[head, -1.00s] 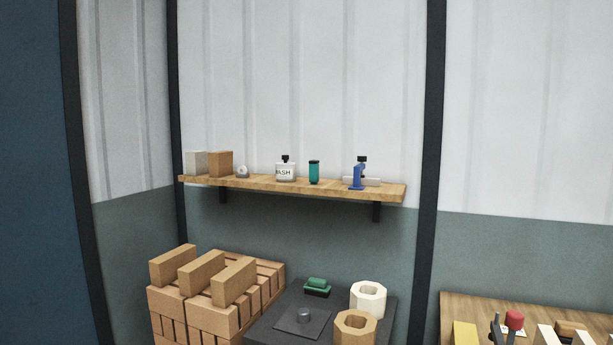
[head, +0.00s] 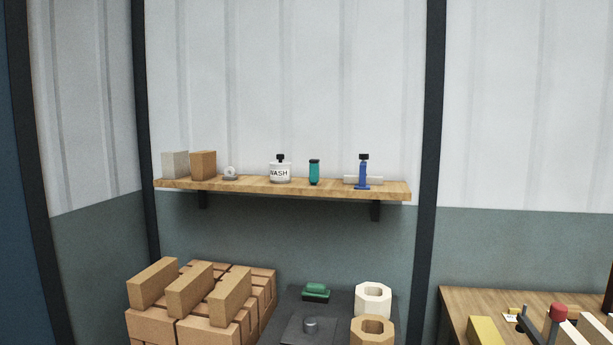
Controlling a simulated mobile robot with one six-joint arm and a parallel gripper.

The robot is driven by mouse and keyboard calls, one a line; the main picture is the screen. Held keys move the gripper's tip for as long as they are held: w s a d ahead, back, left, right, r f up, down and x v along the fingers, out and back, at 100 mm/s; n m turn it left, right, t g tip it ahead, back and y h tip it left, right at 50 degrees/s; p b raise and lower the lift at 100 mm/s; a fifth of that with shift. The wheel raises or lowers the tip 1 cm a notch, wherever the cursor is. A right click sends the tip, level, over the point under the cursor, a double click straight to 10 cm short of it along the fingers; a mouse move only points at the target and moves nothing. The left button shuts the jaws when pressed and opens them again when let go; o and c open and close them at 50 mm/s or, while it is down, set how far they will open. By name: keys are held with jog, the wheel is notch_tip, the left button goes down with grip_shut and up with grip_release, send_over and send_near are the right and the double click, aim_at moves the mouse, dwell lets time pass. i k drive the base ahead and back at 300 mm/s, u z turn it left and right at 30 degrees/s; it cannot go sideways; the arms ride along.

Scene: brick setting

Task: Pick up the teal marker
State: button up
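The teal marker (head: 314,172) is a short, upright teal cylinder with a dark top. It stands on the wooden wall shelf (head: 240,187), between a white bottle labelled WASH (head: 280,173) and a blue tool with a black top (head: 362,174). There is a small clear gap on each side of it. My gripper is not in view.
A grey block (head: 174,165), a brown block (head: 203,165) and a small round item (head: 230,173) stand on the shelf's left. Below are stacked bricks (head: 190,290), a dark table (head: 285,318) with hollow blocks (head: 373,299), and a wooden table (head: 465,300) at right.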

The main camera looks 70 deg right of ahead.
aim_at(314, 165)
jog(key=z, duration=0.1)
jog(key=i, duration=1.35)
jog(key=z, duration=0.05)
jog(key=k, duration=0.15)
jog(key=z, duration=2.2)
jog(key=k, duration=0.4)
